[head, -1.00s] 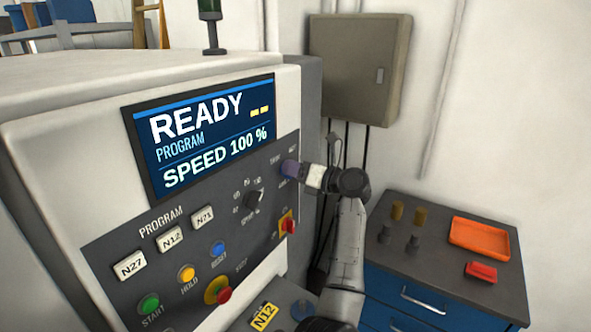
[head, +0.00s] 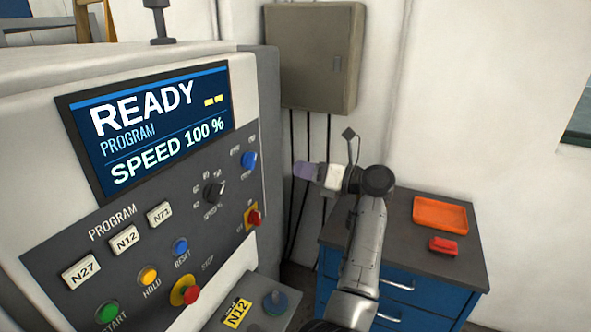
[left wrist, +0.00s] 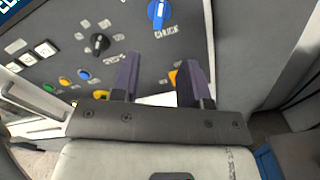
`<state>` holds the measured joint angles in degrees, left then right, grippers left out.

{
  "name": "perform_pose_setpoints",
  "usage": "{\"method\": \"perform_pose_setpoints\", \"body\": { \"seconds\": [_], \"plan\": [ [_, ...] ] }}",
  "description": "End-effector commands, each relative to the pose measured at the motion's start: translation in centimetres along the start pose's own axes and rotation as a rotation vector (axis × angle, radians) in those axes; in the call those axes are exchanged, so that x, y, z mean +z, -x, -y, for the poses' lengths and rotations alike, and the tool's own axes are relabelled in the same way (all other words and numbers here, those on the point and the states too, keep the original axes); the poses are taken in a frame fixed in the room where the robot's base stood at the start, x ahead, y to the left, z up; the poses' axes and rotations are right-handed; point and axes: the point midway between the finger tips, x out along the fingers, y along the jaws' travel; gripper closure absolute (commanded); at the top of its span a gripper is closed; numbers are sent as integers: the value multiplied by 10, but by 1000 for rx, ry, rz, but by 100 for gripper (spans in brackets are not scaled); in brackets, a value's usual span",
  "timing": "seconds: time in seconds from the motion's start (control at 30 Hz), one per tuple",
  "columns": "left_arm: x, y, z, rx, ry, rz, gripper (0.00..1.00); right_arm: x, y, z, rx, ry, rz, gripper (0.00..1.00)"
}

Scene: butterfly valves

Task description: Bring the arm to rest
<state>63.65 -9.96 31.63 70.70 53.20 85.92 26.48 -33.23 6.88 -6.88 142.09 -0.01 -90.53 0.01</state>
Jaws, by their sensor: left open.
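My left gripper (head: 307,172) has purple fingers and is in the air to the right of the machine's control panel (head: 140,222), apart from it. In the left wrist view its two fingers (left wrist: 157,80) are spread with nothing between them. The blue knob (head: 249,161) on the panel is uncovered, a short way left of the fingers; it also shows beyond them in the left wrist view (left wrist: 162,12). The screen (head: 150,125) reads READY and SPEED 100 %. My right gripper is not in view.
A blue cabinet (head: 420,293) stands behind my arm, with an orange tray (head: 440,215) and a red block (head: 443,245) on its top. A grey wall box (head: 312,57) hangs behind.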

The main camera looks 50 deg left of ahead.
Motion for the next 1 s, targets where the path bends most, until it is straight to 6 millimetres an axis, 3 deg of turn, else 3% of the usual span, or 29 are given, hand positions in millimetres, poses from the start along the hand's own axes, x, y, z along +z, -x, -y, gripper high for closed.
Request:
{"method": "perform_pose_setpoints", "body": {
  "seconds": [0.37, 0.57, 1.0],
  "plan": [
    [0, 3, 0, 1, 1, 0, 58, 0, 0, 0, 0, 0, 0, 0],
    [0, -6, 0, 2, 1, -2, 58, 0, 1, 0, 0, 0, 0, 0],
    [0, -79, -1, 5, 1, -1, 58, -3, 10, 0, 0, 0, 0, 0]
  ]
}}
